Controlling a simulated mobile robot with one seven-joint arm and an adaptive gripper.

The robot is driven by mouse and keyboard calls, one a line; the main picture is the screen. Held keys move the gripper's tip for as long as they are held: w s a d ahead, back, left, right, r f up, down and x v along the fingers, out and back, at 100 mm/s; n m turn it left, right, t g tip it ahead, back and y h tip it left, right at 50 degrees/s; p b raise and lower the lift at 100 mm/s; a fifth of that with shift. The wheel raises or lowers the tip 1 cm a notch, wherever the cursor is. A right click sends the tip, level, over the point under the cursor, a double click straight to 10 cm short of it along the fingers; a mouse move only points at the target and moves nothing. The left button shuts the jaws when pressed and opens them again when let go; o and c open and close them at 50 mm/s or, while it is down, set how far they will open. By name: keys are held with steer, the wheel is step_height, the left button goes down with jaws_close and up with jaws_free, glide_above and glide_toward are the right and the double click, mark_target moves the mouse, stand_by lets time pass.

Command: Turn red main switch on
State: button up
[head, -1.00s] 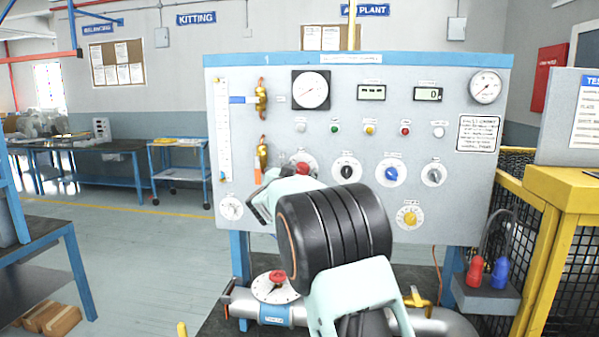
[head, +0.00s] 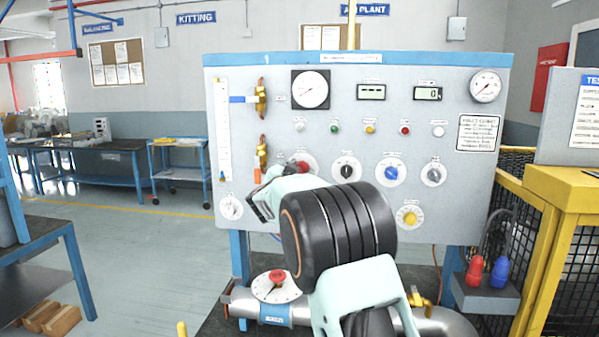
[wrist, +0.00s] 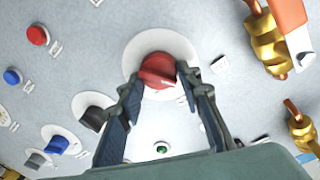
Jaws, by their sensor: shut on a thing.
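The red main switch (wrist: 157,70) is a red rotary knob on a round white plate on the grey panel. The knob's grip ridge lies between the fingertips, slightly tilted in that view. The plate's markings are too small to read.
Black (head: 347,170), blue (head: 391,173) and grey (head: 433,174) knobs sit to the right on the panel. Brass valves (head: 261,97) with coloured levers are at the left. A yellow guard fence (head: 519,215) stands at the right.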

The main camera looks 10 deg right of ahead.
steer(key=shift+s+d+f+m+y+b, duration=0.15)
steer(key=shift+m+y+b, duration=0.3)
steer(key=shift+m+b, duration=2.1)
steer(key=shift+w+d+f+m+y+b, duration=0.15)
steer(key=shift+m+y, duration=0.3)
steer(key=shift+m, duration=4.3)
steer(key=shift+s+a+r, duration=0.1)
steer(key=shift+r, duration=0.05)
steer(key=o, duration=1.2)
steer(key=shift+c, duration=0.2)
steer(key=v, duration=1.2)
